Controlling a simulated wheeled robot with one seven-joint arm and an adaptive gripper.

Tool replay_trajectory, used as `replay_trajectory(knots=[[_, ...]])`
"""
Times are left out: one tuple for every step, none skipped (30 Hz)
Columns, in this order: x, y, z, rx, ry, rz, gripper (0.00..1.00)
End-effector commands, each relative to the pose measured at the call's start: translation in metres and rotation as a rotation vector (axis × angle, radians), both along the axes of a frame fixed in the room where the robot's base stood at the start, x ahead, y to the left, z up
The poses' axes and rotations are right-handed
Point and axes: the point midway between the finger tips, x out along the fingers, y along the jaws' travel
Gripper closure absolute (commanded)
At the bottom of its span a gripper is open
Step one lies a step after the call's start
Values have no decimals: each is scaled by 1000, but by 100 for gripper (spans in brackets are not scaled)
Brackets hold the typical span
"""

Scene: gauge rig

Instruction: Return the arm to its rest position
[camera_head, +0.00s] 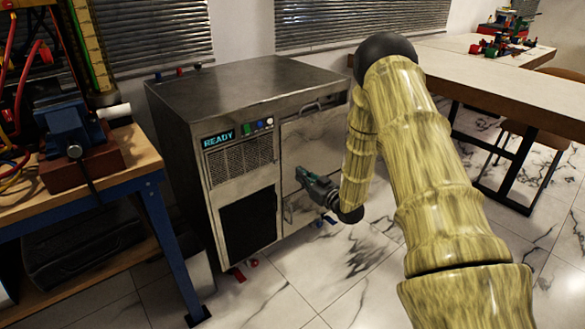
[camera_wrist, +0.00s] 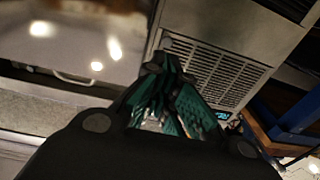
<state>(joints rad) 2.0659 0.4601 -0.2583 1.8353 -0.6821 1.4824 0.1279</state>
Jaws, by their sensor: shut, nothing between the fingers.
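My arm reaches in from the lower right in the head view, rises to a dark elbow and drops down to the wrist. My gripper (camera_head: 302,175) is at the front of the metal cabinet (camera_head: 240,82), close to its door panel. I cannot tell whether it touches the panel. In the wrist view my gripper (camera_wrist: 165,80) shows dark fingers with green pads, drawn together with nothing held. The cabinet's vent grille (camera_wrist: 215,72) lies beyond the fingers there.
A workbench (camera_head: 140,160) with a blue vise (camera_head: 72,128) stands at the left. A pale table (camera_head: 490,75) with colourful items is at the back right, a chair (camera_head: 535,135) by it. The cabinet's display reads READY. Marble floor (camera_head: 350,265) is open in front.

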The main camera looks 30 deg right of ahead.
Motion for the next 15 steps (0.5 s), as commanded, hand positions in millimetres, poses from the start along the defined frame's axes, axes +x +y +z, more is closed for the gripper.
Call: replay_trajectory(knots=[[-8,-2,1,1,1,0,100],[-12,-2,1,1,1,0,100],[-16,-3,0,0,1,1,100],[-19,-4,0,0,1,1,100],[-22,-4,0,0,1,1,100],[-26,-5,-1,0,1,1,100],[-28,-5,-1,0,1,1,100],[-29,-5,-1,0,1,1,100],[-31,-5,-1,0,1,1,100],[-32,-5,-1,0,1,2,100],[-33,-6,-1,0,1,2,100],[-33,-6,-1,0,0,2,100],[-33,-6,-1,0,0,2,100],[-33,-6,-1,0,0,2,100],[-33,-6,-2,0,1,2,100]])
